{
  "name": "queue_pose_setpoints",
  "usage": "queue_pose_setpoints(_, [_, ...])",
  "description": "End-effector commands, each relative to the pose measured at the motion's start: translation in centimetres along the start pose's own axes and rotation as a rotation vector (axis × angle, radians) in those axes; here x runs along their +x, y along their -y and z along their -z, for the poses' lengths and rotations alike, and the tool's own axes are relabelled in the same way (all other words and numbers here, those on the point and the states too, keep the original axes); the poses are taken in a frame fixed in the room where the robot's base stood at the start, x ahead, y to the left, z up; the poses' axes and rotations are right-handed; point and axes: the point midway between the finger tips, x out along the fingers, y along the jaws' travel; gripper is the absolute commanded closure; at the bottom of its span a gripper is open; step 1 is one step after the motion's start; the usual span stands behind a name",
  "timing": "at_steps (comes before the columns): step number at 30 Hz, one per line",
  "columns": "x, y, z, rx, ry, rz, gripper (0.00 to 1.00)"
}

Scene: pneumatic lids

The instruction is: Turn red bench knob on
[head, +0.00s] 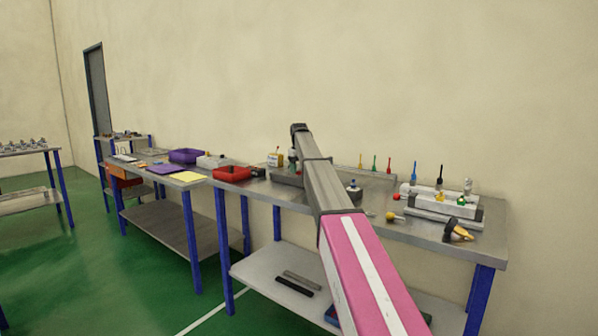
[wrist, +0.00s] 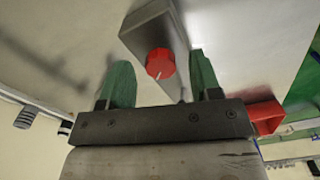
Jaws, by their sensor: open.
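The red knob (wrist: 160,63) shows in the wrist view on the face of a grey metal box. A short white mark on it points toward the lower edge of the picture. My gripper (wrist: 160,60) is open, with one green finger to the left of the knob and the other to the right. Gaps show between the fingers and the knob, and whether the fingertips reach its depth is hard to tell. In the head view my arm covers the gripper and the knob.
A red bin (head: 232,174) stands on the bench left of my arm, and it shows right of my gripper in the wrist view (wrist: 265,115). Small coloured tools and a pale block (head: 440,204) are on the bench (head: 430,232) to the right. The wall is behind.

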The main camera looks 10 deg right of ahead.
Motion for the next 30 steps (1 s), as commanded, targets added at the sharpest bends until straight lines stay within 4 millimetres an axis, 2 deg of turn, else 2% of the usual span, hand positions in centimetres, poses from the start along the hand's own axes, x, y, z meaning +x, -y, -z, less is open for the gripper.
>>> queue_pose_setpoints(5, [-2.3,-0.1,0.1,0.000,-0.001,-0.001,0.42])
queue_pose_setpoints(15, [-8.5,-0.1,0.1,0.000,-0.001,-0.001,0.42])
queue_pose_setpoints(18, [-9.6,-0.1,0.1,0.000,-0.001,-0.001,0.42])
queue_pose_setpoints(30, [-10.1,0.0,0.0,0.000,0.000,0.000,0.42])
